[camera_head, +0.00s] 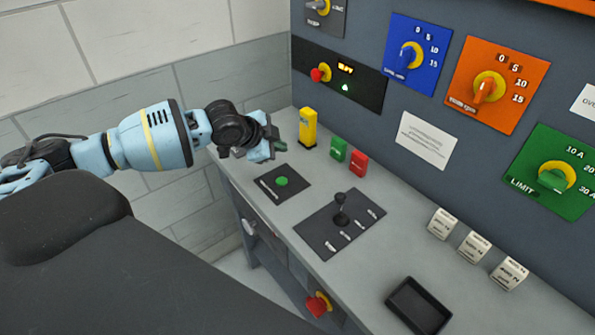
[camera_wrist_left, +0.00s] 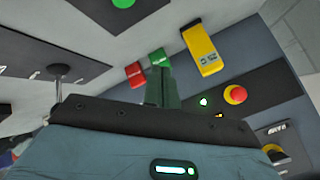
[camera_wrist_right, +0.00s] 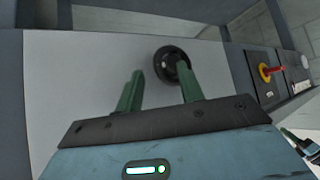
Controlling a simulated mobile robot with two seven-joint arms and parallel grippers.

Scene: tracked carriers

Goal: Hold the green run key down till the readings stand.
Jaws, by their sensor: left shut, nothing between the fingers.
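The green run key (camera_head: 281,181) is a round green button on a dark plate on the console top; it also shows at the top edge of the left wrist view (camera_wrist_left: 123,3). My left gripper (camera_head: 277,146) is shut and empty, in the air behind the key and apart from it. Its closed fingers (camera_wrist_left: 163,85) show in the left wrist view. A small display (camera_head: 345,68) on the black wall panel shows orange characters too small to read, with a green lamp (camera_head: 345,87) lit below. My right gripper (camera_wrist_right: 160,85) is open and empty, seen only in the right wrist view.
A yellow block (camera_head: 308,128), a green block (camera_head: 338,149) and a red block (camera_head: 359,162) stand behind the key. A black lever (camera_head: 341,208) rises from a plate to its right. A black tray (camera_head: 418,306) lies further right. A round black knob (camera_wrist_right: 172,64) faces my right gripper.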

